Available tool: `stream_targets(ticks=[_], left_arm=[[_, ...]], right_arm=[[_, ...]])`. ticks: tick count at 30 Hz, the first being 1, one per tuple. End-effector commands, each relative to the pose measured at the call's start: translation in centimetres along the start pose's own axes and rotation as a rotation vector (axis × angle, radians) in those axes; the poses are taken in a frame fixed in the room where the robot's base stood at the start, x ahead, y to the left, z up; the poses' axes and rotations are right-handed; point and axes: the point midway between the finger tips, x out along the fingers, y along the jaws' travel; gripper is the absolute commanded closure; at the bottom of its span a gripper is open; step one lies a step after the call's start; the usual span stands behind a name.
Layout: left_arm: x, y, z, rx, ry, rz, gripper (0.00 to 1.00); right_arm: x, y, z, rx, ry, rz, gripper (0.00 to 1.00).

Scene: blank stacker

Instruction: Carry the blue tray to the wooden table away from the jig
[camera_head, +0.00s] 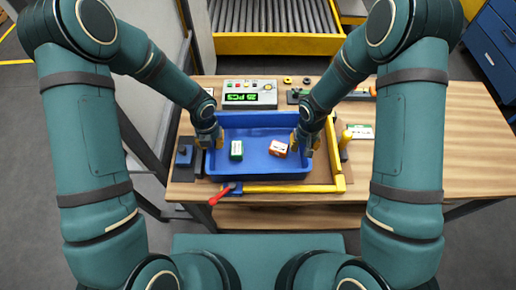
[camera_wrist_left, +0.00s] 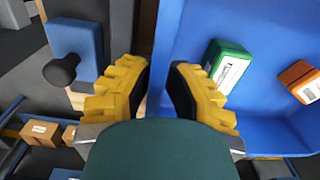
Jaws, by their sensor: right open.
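The blue tray (camera_head: 262,172) sits on the wooden table (camera_head: 430,150) inside the jig (camera_head: 290,188), whose yellow bars run along its right and front sides. A green-and-white box (camera_head: 236,150) and an orange-brown box (camera_head: 278,148) lie in the tray. My left gripper (camera_head: 209,142) is at the tray's left wall. In the left wrist view its yellow fingers (camera_wrist_left: 158,95) stand apart on either side of the wall, with a gap showing between them. My right gripper (camera_head: 305,143) is open at the tray's right wall; its fingertips are partly hidden.
A red-handled clamp (camera_head: 222,194) stands at the jig's front left corner. The table's right side is mostly clear. A roller conveyor (camera_head: 270,18) is at the back.

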Motion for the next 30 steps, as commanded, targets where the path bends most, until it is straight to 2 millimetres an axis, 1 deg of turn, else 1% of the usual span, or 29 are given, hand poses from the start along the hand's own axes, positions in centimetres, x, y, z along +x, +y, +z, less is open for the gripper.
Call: stream_targets(ticks=[4,13,14,15,17,18,30], left_arm=[[0.80,0.01,0.00,0.001,0.000,0.001,0.89],[0.92,0.02,0.03,0.001,-0.001,0.000,0.89],[0.92,0.02,0.03,0.001,-0.001,0.000,0.84],[0.91,0.02,0.03,0.001,-0.001,0.000,0.98],[0.91,0.02,0.02,0.001,-0.001,0.000,1.00],[0.91,0.02,0.02,0.001,-0.001,0.000,1.00],[0.96,0.02,-0.01,0.001,0.000,0.000,1.00]], right_arm=[[0.81,0.02,-0.01,0.000,0.001,0.000,0.63],[0.93,0.02,-0.02,0.001,0.001,0.000,0.63],[0.93,0.02,-0.02,0.001,0.001,0.000,0.60],[0.93,0.02,-0.01,0.001,0.001,0.000,0.74],[0.92,0.02,-0.01,0.001,0.001,0.000,0.95],[0.92,0.02,-0.01,0.001,0.001,0.000,1.00],[0.96,0.02,0.03,0.001,0.000,0.000,1.00]])
